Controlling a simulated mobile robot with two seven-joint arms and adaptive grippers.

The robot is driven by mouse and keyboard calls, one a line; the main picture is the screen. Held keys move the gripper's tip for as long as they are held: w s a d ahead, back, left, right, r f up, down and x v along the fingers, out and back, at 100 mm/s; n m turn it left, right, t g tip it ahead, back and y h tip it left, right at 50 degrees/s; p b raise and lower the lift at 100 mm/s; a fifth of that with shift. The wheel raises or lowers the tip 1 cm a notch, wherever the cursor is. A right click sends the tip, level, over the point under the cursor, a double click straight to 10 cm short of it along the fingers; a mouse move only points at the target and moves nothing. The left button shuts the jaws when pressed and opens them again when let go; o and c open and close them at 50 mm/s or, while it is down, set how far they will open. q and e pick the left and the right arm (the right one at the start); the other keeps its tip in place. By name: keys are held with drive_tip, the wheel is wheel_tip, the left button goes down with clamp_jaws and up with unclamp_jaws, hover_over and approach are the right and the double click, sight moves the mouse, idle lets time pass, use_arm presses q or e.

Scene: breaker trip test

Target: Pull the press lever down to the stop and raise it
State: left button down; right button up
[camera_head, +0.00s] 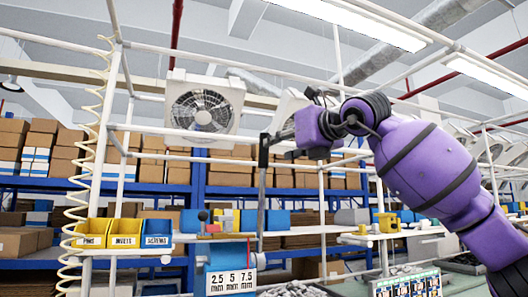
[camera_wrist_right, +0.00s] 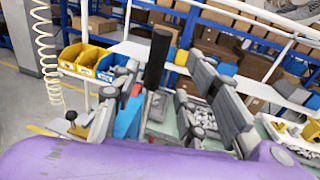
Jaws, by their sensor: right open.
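The press lever (camera_head: 262,190) is a dark upright bar with a thicker black grip on top, standing above the blue press (camera_head: 220,258) at the bench. My right gripper (camera_head: 280,143) is at the height of the black grip, coming in from the right. In the right wrist view, the grey fingers of my right gripper (camera_wrist_right: 163,92) are spread apart. The black grip of the lever (camera_wrist_right: 157,58) shows between them, and I see no finger closed on it. My left gripper is not in view.
A label plate (camera_head: 231,282) reads 2.5, 5 and 7.5 mm. Yellow bins (camera_head: 92,233) and a blue bin (camera_head: 156,233) stand left of the press. White frame bars (camera_head: 205,137) cross near the lever. A coiled hose (camera_head: 86,165) hangs at the left.

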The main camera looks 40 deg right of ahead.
sight(267, 153)
drive_tip(key=w+p, duration=0.1)
drive_tip(key=w, duration=0.5)
drive_tip(key=shift+w, duration=0.2)
drive_tip(key=shift+w+p, duration=0.35)
drive_tip(key=shift+w, duration=0.25)
clamp_jaws()
